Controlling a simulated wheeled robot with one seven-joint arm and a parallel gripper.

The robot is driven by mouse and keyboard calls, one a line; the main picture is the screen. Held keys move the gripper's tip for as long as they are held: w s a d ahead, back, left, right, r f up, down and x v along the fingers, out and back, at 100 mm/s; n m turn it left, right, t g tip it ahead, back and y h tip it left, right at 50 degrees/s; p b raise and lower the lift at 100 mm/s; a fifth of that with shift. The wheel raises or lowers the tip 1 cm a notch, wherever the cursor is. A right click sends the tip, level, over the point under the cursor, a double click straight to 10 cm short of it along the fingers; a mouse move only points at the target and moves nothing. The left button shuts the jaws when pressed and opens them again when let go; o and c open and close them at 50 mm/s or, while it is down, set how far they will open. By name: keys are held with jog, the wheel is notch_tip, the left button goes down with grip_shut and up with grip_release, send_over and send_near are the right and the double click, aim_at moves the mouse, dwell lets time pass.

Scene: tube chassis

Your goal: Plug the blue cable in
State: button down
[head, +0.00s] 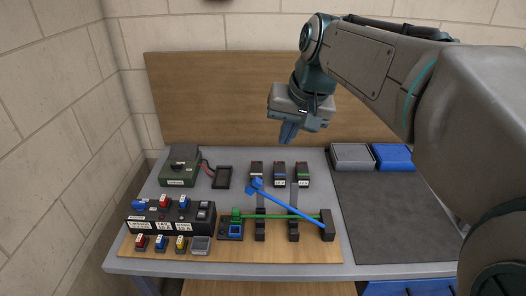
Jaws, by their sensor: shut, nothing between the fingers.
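The blue cable (294,207) runs slantwise from a dark block (327,227) at the right of the wooden board up to its blue plug end (255,185). That end appears raised and loose, at the upper left of the cable. A dark socket block with a blue port (235,230) sits left of the cable, below a green plug (236,214). A green cable (280,216) runs straight from the green plug to the dark block. My gripper (287,133) is shut and empty, pointing down above the back of the bench, apart from the cable.
Several small dark modules (279,174) stand behind the cable. Grey (352,157) and blue (393,157) bins stand at back right. The dark mat (385,205) is clear.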

jog(key=p, duration=0.1)
send_near(260, 180)
notch_tip(260, 180, down, 2)
jog(key=w+d, duration=0.1)
jog(key=w, duration=0.1)
jog(key=a+f, duration=0.1)
jog(key=a+f+p, duration=0.1)
jog(key=f, duration=0.1)
jog(key=shift+s+f, duration=0.1)
jog(key=shift+a+f, duration=0.1)
jog(key=shift+f, duration=0.05)
